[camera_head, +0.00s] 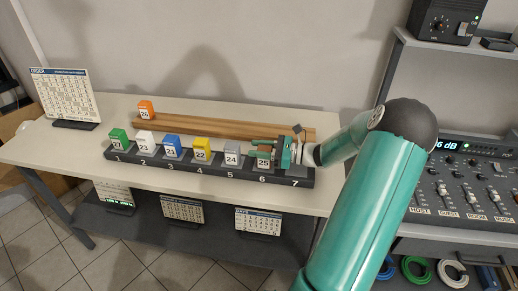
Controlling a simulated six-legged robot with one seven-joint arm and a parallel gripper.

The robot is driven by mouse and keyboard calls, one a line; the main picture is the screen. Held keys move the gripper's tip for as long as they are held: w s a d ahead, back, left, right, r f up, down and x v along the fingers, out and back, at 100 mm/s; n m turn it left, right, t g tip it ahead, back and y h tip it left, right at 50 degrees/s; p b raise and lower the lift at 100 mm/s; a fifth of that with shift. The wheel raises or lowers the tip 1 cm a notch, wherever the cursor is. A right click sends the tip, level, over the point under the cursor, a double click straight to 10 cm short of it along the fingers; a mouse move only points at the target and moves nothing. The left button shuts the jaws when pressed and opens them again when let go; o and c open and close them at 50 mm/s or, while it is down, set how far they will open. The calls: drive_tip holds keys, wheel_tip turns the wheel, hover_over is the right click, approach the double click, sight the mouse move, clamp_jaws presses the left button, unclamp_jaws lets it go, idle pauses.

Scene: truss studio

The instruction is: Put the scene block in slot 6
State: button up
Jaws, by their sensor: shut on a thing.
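My gripper (276,151) reaches in from the right, low over the right end of the black numbered rack (208,174). It is shut on a block with a white label that seems to read 25 (264,159). This block is at slot 6, behind the number 6. Whether it is fully seated there I cannot tell, as the jaws hide much of it. Slot 7 (295,184) is partly covered by my gripper.
Green (118,138), white (145,141), blue (171,147), yellow (202,149) and grey (232,153) blocks stand in slots 1 to 5. An orange block (146,109) stands by the wooden rail (220,125) behind. A calendar board (64,94) stands left; an audio mixer (465,180) is right.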

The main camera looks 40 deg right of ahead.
drive_tip(key=shift+f, duration=0.1)
drive_tip(key=o, duration=1)
drive_tip(key=v, duration=1.2)
